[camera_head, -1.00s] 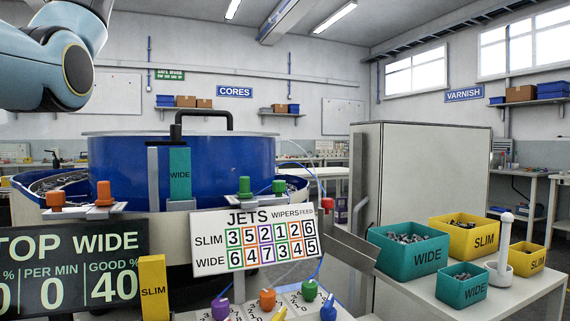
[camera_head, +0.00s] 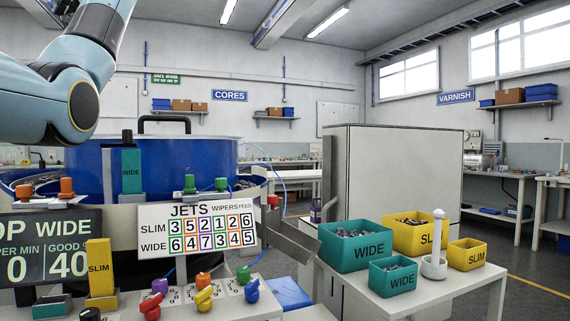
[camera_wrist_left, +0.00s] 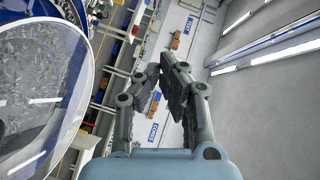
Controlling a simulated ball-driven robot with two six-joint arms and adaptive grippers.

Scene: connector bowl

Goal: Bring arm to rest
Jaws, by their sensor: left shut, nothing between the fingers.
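My left arm (camera_head: 60,95) fills the top left of the head view, raised above the blue bowl feeder (camera_head: 185,155). In the left wrist view my left gripper (camera_wrist_left: 164,68) has its two dark fingers drawn together at the tips with nothing held between them. It is in free air, with the far wall and ceiling behind it. The clear-rimmed bowl (camera_wrist_left: 62,85) lies to its left in that view, apart from the fingers. My right gripper is not seen in any view.
A JETS board (camera_head: 197,231) and a dark sign (camera_head: 50,248) stand before the bowl. Coloured knobs (camera_head: 204,295) sit below. A side table (camera_head: 440,290) carries teal WIDE bins (camera_head: 357,258) and yellow SLIM bins (camera_head: 410,240). A grey cabinet (camera_head: 390,180) stands behind.

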